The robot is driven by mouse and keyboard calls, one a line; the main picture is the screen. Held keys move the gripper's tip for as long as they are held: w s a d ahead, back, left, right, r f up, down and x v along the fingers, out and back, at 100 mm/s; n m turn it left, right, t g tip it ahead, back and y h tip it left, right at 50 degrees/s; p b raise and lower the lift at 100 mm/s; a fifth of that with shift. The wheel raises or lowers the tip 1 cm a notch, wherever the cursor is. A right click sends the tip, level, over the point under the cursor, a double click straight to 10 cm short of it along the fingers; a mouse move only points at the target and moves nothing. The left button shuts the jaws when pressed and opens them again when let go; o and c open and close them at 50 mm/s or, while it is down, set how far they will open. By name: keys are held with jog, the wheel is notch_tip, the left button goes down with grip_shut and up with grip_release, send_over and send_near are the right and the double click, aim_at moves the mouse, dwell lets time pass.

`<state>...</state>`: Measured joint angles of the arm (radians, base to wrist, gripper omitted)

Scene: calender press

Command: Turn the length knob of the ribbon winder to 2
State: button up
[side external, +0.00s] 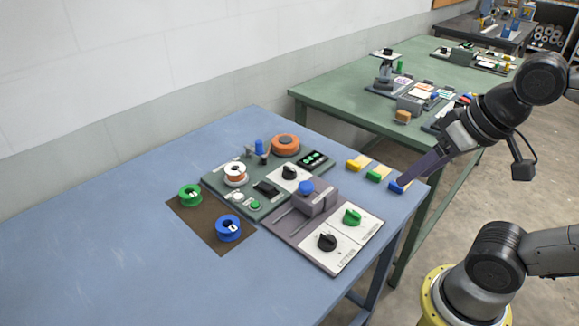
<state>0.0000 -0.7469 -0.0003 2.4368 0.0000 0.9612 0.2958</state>
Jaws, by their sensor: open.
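The ribbon winder appears to be the dark green board (222,179) on the blue table. It carries a white-and-orange spool (235,174), an orange reel (285,145) and a dark knob (289,172) on a white panel. That dark knob is likely the length knob; its label and setting are too small to read. My gripper (401,183) is at the table's right edge, well to the right of the knob. Its fingertips are at or just above a small blue block (396,187); contact cannot be told. It is open, though the gap between the fingers is hard to see.
A mauve-grey unit (283,223) beside the board has a blue-topped block (306,187), a green knob (352,216) and a black knob (326,241). Green (189,195) and blue (228,228) spools lie on a brown mat (207,237). The table's left side is clear.

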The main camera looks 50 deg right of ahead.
jog(key=shift+o, duration=0.8)
jog(key=w+r+m, duration=0.6)
jog(key=w+r, duration=0.1)
jog(key=shift+w+d+r+g, duration=0.2)
jog(key=shift+w+g, duration=0.1)
jog(key=shift+w, duration=0.1)
jog(key=m+g, duration=0.5)
jog(key=m, duration=0.4)
send_over(289, 168)
notch_tip(289, 168, down, 13)
notch_tip(289, 168, down, 14)
jog(key=shift+f, duration=0.1)
jog(key=shift+c, duration=0.2)
grip_shut()
